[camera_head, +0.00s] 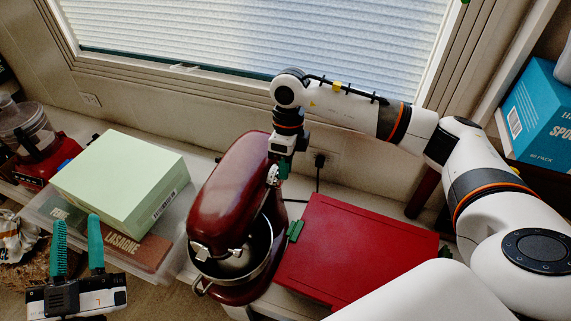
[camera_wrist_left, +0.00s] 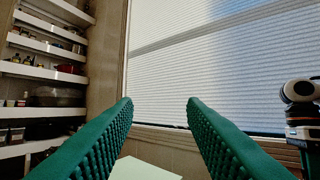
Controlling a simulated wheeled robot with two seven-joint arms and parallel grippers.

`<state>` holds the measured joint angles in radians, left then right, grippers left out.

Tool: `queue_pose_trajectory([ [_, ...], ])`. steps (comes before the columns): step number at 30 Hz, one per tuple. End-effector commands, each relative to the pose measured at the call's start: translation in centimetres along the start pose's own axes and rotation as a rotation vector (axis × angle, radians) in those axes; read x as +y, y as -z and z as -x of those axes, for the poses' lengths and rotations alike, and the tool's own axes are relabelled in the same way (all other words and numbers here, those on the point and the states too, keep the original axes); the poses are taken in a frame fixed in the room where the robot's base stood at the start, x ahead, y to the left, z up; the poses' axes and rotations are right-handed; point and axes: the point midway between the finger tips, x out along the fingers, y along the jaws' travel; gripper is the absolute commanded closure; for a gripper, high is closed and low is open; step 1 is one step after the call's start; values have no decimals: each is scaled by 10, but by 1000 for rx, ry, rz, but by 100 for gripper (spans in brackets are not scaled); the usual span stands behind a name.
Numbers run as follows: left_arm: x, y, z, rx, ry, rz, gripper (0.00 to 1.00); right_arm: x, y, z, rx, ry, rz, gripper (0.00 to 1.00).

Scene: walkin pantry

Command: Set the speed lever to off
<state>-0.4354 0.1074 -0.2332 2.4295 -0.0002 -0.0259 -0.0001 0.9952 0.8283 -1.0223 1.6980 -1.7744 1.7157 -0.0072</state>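A dark red stand mixer (camera_head: 232,187) with a metal bowl (camera_head: 252,262) stands on the counter. A small silver part on its right side (camera_head: 272,175) looks like the speed lever; its exact setting is too small to tell. My right gripper (camera_head: 284,170) is right beside this part, at the mixer's upper right side. Its fingers are mostly hidden, so I cannot tell whether it touches the lever. My left gripper (camera_head: 77,225) is at the lower left, with its two teal fingers apart and nothing between them; they also show in the left wrist view (camera_wrist_left: 160,105).
A pale green box (camera_head: 125,175) sits on a clear container with lasagne boxes (camera_head: 140,250), left of the mixer. A red box (camera_head: 355,250) lies right of it, with a small green piece (camera_head: 295,231) at its edge. A window (camera_head: 260,35) is behind. A blue box (camera_head: 540,110) is at right.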

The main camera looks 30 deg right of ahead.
Motion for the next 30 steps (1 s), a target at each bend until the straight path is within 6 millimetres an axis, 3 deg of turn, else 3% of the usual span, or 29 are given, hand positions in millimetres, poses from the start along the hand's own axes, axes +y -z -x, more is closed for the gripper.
queue_pose_trajectory([
  [9, 0, 3, -1, 27, -1, 0, 62, 2, 0, 1, 2, 34, -2, 100],
  [21, 6, 33, 6, 228, -13, -7, 62, 17, 0, 0, 14, 295, -2, 100],
  [30, 2, 12, 2, 64, -3, -2, 62, 28, 0, -6, 24, 500, 1, 100],
])
